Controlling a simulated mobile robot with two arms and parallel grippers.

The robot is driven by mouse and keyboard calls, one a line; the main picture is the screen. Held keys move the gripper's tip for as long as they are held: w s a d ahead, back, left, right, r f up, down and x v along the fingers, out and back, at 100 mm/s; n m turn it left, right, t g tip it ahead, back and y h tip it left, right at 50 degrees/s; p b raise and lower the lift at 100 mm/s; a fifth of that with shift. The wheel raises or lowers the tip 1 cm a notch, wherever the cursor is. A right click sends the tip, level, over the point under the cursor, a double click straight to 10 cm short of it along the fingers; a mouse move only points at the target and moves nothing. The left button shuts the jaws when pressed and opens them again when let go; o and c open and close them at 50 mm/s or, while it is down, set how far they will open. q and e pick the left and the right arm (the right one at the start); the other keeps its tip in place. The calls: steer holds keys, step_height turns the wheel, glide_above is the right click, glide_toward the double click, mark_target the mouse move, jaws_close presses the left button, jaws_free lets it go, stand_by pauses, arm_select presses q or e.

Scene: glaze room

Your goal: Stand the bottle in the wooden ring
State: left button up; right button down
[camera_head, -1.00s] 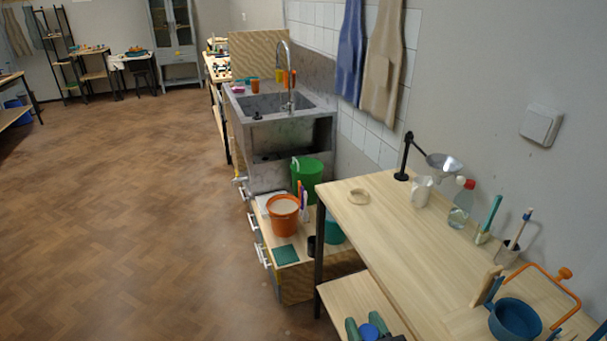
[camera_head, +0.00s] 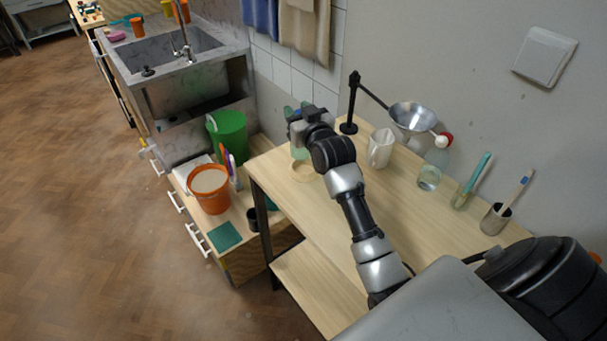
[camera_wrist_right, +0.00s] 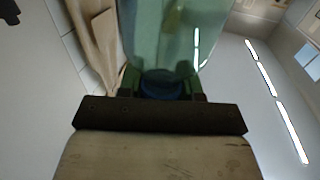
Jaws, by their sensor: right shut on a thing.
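My right gripper (camera_head: 297,120) reaches across the wooden table to its far left corner and is shut on a translucent green bottle (camera_head: 299,153). The wrist view shows the bottle (camera_wrist_right: 170,35) large, with its blue cap (camera_wrist_right: 162,88) between my fingers (camera_wrist_right: 163,82). In the head view the bottle hangs below the gripper, cap end up, mostly hidden by the gripper. The pale wooden ring (camera_head: 304,179) lies on the table right under it. I cannot tell whether the bottle's base is inside the ring or above it. My left gripper is not in view.
Left and below are an orange bucket (camera_head: 209,190) and green bin (camera_head: 230,135).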

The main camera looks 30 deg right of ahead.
steer(key=shift+w+d+r, duration=0.4)
steer(key=shift+d+r, duration=0.25)
steer(key=shift+r, duration=0.05)
step_height(320, 180, down, 10)
steer(key=shift+w+d+r+p, duration=0.15)
steer(key=shift+d+r+p, duration=0.1)
steer(key=shift+p, duration=0.15)
steer(key=c, duration=0.8)
jaws_free()
steer(key=shift+w+f, duration=0.15)
steer(key=shift+w, duration=0.05)
steer(key=shift+o, duration=0.2)
steer(key=shift+s, duration=0.1)
